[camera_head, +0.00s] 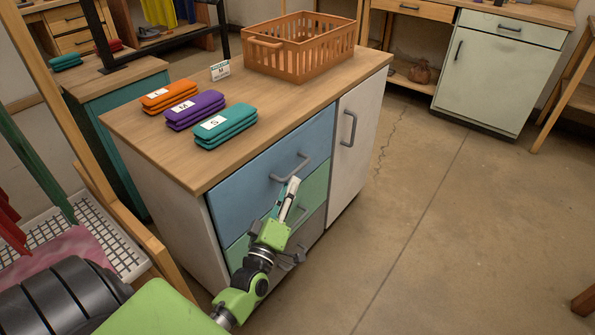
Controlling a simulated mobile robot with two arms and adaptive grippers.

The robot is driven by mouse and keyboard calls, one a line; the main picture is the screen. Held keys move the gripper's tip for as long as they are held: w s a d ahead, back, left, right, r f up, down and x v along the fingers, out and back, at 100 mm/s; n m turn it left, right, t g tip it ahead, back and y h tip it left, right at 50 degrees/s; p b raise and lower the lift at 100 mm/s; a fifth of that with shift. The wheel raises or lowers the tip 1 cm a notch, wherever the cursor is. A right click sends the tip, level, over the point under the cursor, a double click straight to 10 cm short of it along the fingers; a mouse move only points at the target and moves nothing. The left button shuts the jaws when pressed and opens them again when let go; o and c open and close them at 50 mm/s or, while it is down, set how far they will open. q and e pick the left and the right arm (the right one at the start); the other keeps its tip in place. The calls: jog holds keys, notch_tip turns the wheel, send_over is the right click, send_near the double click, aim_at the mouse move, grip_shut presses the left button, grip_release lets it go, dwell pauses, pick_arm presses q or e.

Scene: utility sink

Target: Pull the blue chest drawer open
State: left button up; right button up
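The blue drawer (245,190) is the top drawer of a wooden-topped chest. Its front looks flush with the chest, so it stands closed. Its grey bar handle (291,168) is on the right half of the front. My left gripper (290,186) reaches up from below, with its fingertips just under the handle and overlapping the lower edge of the blue front in the picture. I cannot tell whether the fingers touch the handle or how far apart they are. My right gripper is not in view.
Below are a green drawer (313,190) and a grey drawer (310,232); a white door (353,140) is to the right. On top are an orange basket (300,50) and labelled orange, purple and teal stacks. The floor (440,220) to the right is clear.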

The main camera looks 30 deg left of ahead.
aim_at(297, 168)
pick_arm(q)
jog(key=x, duration=0.7)
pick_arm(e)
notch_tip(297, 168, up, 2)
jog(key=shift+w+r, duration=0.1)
pick_arm(q)
grip_shut()
